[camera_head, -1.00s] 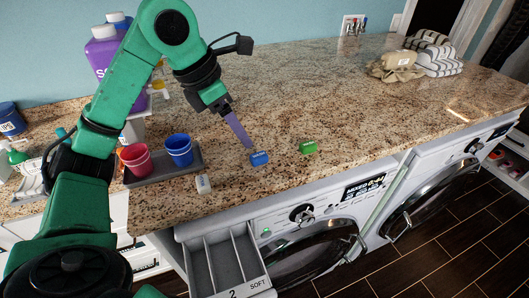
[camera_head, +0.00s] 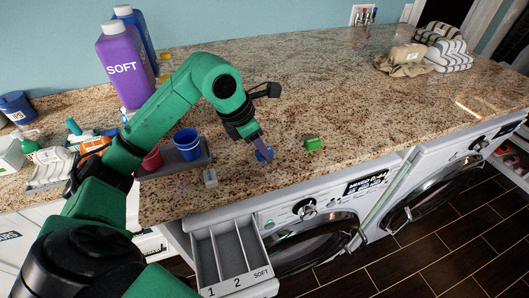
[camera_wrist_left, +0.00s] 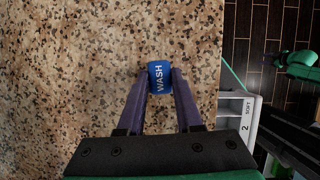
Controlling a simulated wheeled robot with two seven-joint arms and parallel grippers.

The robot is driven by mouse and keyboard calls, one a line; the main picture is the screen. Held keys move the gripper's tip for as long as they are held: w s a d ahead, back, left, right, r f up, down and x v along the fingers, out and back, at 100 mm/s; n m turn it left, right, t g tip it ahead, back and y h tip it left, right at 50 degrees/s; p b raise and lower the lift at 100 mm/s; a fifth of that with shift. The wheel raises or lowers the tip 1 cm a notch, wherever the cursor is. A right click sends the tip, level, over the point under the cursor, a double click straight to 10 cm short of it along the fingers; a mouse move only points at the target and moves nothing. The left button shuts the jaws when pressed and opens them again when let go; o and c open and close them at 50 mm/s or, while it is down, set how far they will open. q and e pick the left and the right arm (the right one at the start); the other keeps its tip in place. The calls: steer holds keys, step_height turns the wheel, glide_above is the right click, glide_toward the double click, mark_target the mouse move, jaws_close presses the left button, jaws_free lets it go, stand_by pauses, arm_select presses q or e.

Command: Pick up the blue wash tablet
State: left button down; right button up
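The blue wash tablet (camera_head: 264,155) is on the granite counter, left of a green tablet (camera_head: 313,143). In the left wrist view the wash tablet (camera_wrist_left: 159,77) shows its "WASH" label between the purple fingers. My left gripper (camera_head: 262,146) points down at the tablet from above. Its fingertips (camera_wrist_left: 160,80) flank the tablet with no clear gap on either side, so they look shut on it. The tablet still appears to be at counter level.
A grey tray (camera_head: 204,154) with a red cup (camera_head: 152,159) and a blue cup (camera_head: 187,143) stands left. A white tablet (camera_head: 210,178) lies near the front edge. The open detergent drawer (camera_head: 232,255) juts out below. A purple SOFT bottle (camera_head: 122,68) stands behind my arm.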

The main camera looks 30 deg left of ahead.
arm_select(q)
steer(key=shift+r, duration=0.1)
steer(key=shift+r, duration=0.2)
step_height(320, 180, up, 20)
steer(key=p, duration=0.2)
steer(key=shift+f, duration=0.25)
